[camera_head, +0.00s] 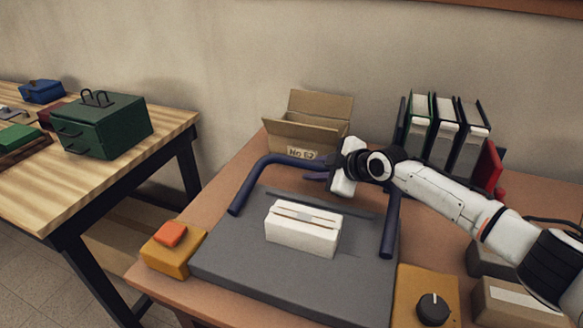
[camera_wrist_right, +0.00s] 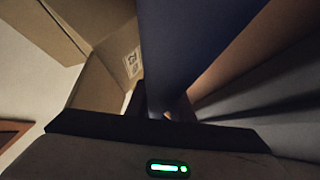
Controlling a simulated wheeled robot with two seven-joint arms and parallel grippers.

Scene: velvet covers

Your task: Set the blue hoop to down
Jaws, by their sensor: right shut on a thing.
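The blue hoop (camera_head: 246,186) is a dark blue U-shaped bar at the grey base plate (camera_head: 225,253). Its two legs stand at the plate's left and right sides, and its crossbar is toward the back, near the cardboard box. My right gripper (camera_head: 325,176) is shut on the crossbar, partly hiding it. In the right wrist view the blue hoop (camera_wrist_right: 190,45) runs down between the fingers, large and close. A white box (camera_head: 300,235) sits on the plate between the legs. My left gripper is not in view.
An open cardboard box (camera_head: 300,135) stands just behind the hoop. Several binders (camera_head: 440,130) stand at the back right. An orange-button box (camera_head: 172,248) is left of the plate, and a black-knob box (camera_head: 432,305) is at its front right. A green chest (camera_head: 105,130) sits on another table.

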